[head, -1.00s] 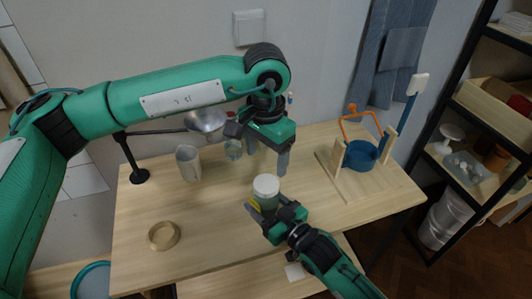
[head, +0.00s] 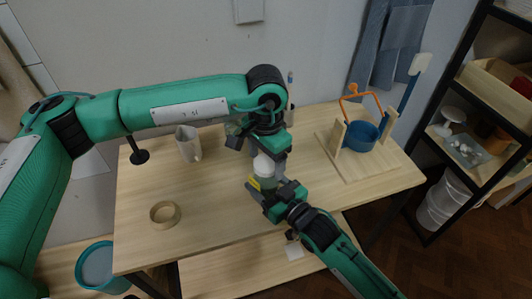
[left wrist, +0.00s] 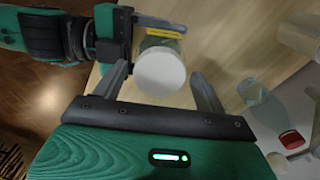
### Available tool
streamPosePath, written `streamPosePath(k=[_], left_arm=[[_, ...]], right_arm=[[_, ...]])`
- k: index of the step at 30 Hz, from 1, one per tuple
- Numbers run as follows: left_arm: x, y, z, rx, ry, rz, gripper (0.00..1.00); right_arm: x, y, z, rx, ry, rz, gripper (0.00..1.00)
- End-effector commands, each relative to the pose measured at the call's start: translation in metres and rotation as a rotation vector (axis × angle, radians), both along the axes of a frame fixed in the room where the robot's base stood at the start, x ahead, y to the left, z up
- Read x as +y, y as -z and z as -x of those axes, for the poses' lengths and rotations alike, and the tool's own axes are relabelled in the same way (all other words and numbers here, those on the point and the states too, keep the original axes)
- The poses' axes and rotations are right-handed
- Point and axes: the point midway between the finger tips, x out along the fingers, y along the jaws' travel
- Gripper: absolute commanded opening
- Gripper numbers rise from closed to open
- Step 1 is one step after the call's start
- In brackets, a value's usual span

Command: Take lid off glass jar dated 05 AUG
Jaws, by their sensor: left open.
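A glass jar (head: 264,184) with a round white lid (head: 263,166) stands on the wooden table. Its date is not readable. My left gripper (head: 266,150) is open above the jar. In the left wrist view its fingers (left wrist: 162,92) lie on either side of the white lid (left wrist: 160,72), apart from it. My right gripper (head: 266,185) reaches in from the front right with its fingers around the jar body, apparently shut on it; the nearer finger is partly hidden. A yellow strip (left wrist: 163,33) shows beside the jar, along that gripper's far finger.
A pitcher (head: 188,143) and a wooden ring (head: 165,214) are on the left. A clear vessel with a red part (left wrist: 291,139) shows in the left wrist view. A wooden stand with a blue pot (head: 360,136) is on the right. The table's front left is mostly clear.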

Motion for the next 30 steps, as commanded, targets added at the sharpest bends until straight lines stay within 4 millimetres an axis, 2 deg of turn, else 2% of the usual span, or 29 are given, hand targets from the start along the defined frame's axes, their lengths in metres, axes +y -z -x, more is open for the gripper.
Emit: streamPosePath(k=[3, 4, 9, 11, 16, 20, 30], left_arm=[[0.0001, 0.0000, -0.0002, 0.000, 0.000, 0.000, 0.73], [0.0001, -0.0001, -0.0002, 0.000, 0.000, 0.000, 0.69], [0.0002, -0.0002, -0.0002, -0.001, -0.001, -0.001, 0.35], [0.0003, -0.0002, -0.0002, -0.001, -0.001, -0.001, 0.27], [0.0004, -0.0004, -0.0005, -0.001, -0.010, -0.001, 0.27], [0.0006, -0.0004, -0.0005, -0.001, -0.105, -0.001, 0.27], [0.0010, -0.0007, -0.0006, -0.002, -0.631, -0.002, 0.27]], right_arm=[[-0.0001, 0.0008, 0.0001, 0.002, 0.000, 0.001, 0.00], [-0.0001, 0.0008, 0.0001, 0.002, 0.000, 0.001, 0.00], [-0.0001, 0.0007, 0.0001, 0.001, 0.000, 0.001, 0.00], [-0.0001, 0.0007, 0.0001, 0.001, 0.000, 0.001, 0.00], [-0.0001, 0.0007, 0.0002, 0.001, 0.000, 0.001, 0.00], [-0.0001, 0.0007, 0.0002, 0.001, 0.000, 0.001, 0.00], [-0.0003, 0.0006, 0.0002, 0.001, 0.000, 0.001, 0.00]])
